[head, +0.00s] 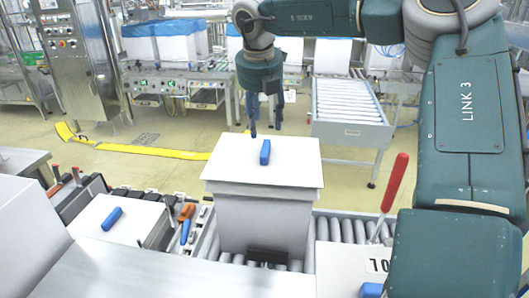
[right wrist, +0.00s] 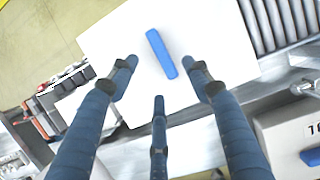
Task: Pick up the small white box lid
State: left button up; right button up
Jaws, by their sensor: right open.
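A white box lid (head: 225,165) with a blue handle (head: 265,152) lies on top of a tall white box (head: 265,222) in the middle of the head view. It also fills the upper middle of the right wrist view (right wrist: 210,40), with its blue handle (right wrist: 161,54). My right gripper (head: 267,132) points down near the lid's far edge, open and empty. In the right wrist view its spread fingers (right wrist: 159,80) are around the near end of the handle, apart from it. A smaller white lid (head: 135,220) with a blue handle (head: 111,218) lies at left. My left gripper is out of view.
The tall box stands on a roller conveyor (head: 345,228). A red-handled lever (head: 395,182) rises at right, near another white box (head: 340,265). An orange and blue tool (head: 186,222) lies at left. Behind, the floor is open up to another roller conveyor (head: 350,105).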

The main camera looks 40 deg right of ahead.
aim_at(263, 147)
jog(key=x, duration=0.3)
jog(key=shift+s+f+p, duration=0.15)
jog(key=shift+f+p, duration=0.05)
jog(key=shift+p, duration=0.2)
jog(key=shift+w+d+f+p, duration=0.15)
jog(key=shift+w+f+p, duration=0.15)
jog(key=shift+f, duration=0.25)
jog(key=p+x, duration=0.2)
jog(key=x, duration=0.2)
jog(key=shift+w+f, duration=0.1)
jog(key=shift+f, duration=0.25)
jog(key=shift+f+b, duration=0.1)
jog(key=shift+b, duration=0.2)
grip_shut()
